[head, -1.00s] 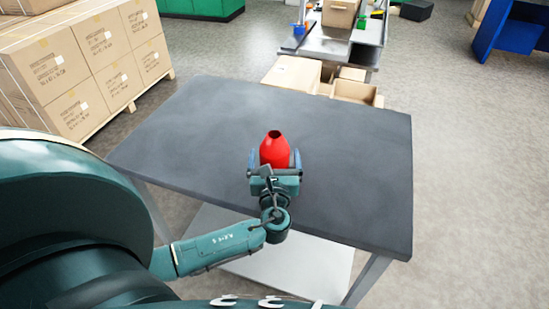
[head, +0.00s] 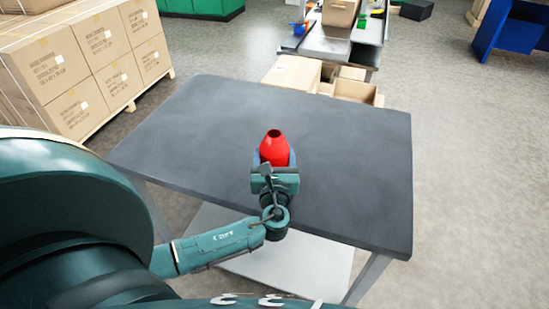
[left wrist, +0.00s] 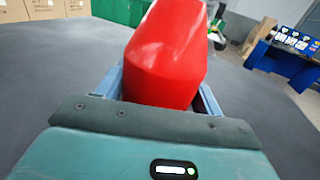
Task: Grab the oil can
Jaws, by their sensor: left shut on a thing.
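The red oil can (head: 274,148) stands upright on the dark grey table, with a dark opening at its top. My left gripper (head: 274,163) is shut on it from the near side, a blue finger on each side of its body. In the left wrist view the red can (left wrist: 168,55) fills the space between the blue fingers (left wrist: 160,90), and its top is cut off by the frame edge. The can's lower part is hidden by the gripper in the head view. My right gripper is not in view.
The dark grey table (head: 200,130) is otherwise clear around the can. Stacked cardboard boxes (head: 95,60) stand on a pallet at the left. Open boxes (head: 350,90) and a cluttered workbench (head: 335,45) are beyond the table's far edge. A blue unit (head: 515,35) stands at the far right.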

